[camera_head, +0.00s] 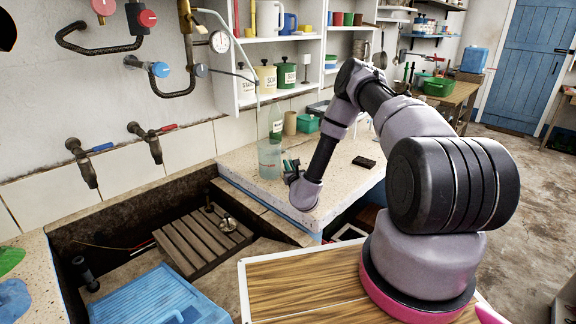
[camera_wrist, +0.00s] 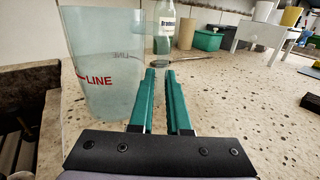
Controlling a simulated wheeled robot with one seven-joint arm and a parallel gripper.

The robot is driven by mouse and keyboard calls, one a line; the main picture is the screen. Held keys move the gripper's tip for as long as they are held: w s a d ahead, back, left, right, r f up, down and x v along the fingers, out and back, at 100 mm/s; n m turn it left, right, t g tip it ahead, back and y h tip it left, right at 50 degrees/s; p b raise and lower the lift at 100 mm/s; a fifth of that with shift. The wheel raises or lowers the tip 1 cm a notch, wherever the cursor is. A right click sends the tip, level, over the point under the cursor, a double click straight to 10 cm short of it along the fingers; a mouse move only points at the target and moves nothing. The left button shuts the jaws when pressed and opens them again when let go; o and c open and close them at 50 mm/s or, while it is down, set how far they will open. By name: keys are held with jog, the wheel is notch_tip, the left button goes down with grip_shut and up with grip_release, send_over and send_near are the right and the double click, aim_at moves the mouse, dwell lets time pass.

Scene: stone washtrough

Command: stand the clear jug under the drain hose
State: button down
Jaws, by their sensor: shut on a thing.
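The clear jug (camera_head: 269,158) stands upright on the speckled stone counter, near the wall and left of my gripper (camera_head: 292,167). In the wrist view the jug (camera_wrist: 98,75) fills the left side, with a red LINE mark on its wall. My gripper (camera_wrist: 164,98) has green fingers close together with a narrow gap. It is shut on the jug's near right side, though the gripped part is hard to see.
A labelled bottle (camera_wrist: 164,28) stands behind the jug, beside a green box (camera_wrist: 208,38). A dark block (camera_head: 363,162) lies on the right of the counter.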

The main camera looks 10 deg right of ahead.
jog(key=c, duration=0.9)
grip_release()
jog(key=shift+f, duration=0.1)
